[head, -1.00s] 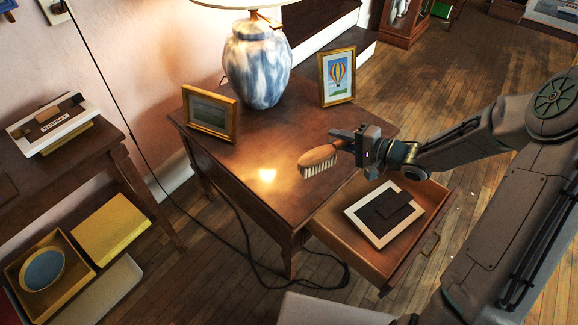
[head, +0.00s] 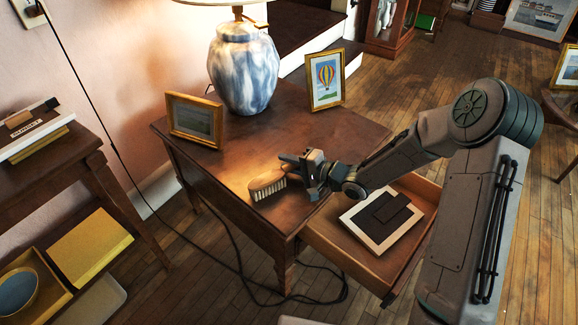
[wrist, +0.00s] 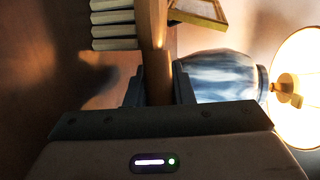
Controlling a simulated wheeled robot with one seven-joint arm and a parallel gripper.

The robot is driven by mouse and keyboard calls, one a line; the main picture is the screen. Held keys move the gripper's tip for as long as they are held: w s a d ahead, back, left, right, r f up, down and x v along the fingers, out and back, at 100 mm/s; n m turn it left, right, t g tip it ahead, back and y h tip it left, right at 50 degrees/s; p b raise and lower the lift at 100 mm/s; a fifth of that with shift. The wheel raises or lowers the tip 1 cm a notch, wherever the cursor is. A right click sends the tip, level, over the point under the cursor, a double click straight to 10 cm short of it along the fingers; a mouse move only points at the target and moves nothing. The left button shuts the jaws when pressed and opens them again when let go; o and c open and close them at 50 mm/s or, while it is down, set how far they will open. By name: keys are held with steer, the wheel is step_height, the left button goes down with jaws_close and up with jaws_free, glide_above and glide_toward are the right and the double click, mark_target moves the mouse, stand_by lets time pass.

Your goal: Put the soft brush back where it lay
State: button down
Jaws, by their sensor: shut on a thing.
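The soft brush (head: 268,187) has a wooden back and handle and pale bristles that point down in the head view. My gripper (head: 296,166) is shut on its handle, over the front part of the side table (head: 232,160). The brush is at or just above the tabletop; I cannot tell if the bristles touch it. In the wrist view the brush handle (wrist: 157,75) runs between the two fingers of my gripper (wrist: 158,88), and the bristle tufts show at the upper left. The fingers partly hide the handle.
A blue-white lamp (head: 243,68) and two framed pictures, one landscape (head: 194,118) and one balloon (head: 325,78), stand towards the table's back. The open drawer (head: 352,262) holds a pale frame with a dark back (head: 380,218). The tabletop left of the brush is clear.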

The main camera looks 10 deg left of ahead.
steer(key=shift+r, duration=0.15)
steer(key=c, duration=1.3)
jaws_free()
steer(key=shift+o, duration=0.2)
